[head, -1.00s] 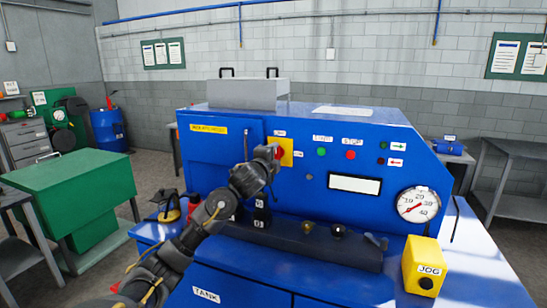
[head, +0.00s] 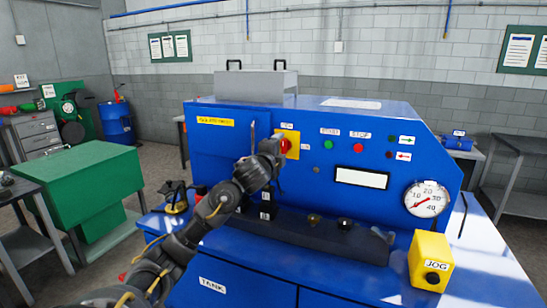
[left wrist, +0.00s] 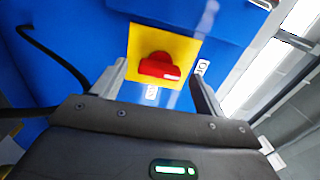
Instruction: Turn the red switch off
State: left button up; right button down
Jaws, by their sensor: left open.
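The red switch (left wrist: 160,66) is a rotary knob on a yellow square plate (left wrist: 187,45) on the blue machine's front panel. In the head view the red switch (head: 284,146) shows just right of my left gripper (head: 277,147), which partly covers its plate. In the left wrist view my left gripper (left wrist: 157,83) is open, with one finger on each side of the knob's lower area. I see a gap between the fingers and the knob, and cannot tell the depth between them. Small white labels sit by the plate, one partly hidden. My right gripper is not in view.
The blue machine (head: 240,240) carries a green button (head: 328,144), a red stop button (head: 358,148), a gauge (head: 426,199) and a yellow jog box (head: 431,258). A dark ledge (head: 320,240) with knobs runs below the panel. A green cabinet (head: 85,180) stands left.

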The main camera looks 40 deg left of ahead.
pick_arm(q)
jog(key=v, duration=0.9)
jog(key=shift+s, duration=0.3)
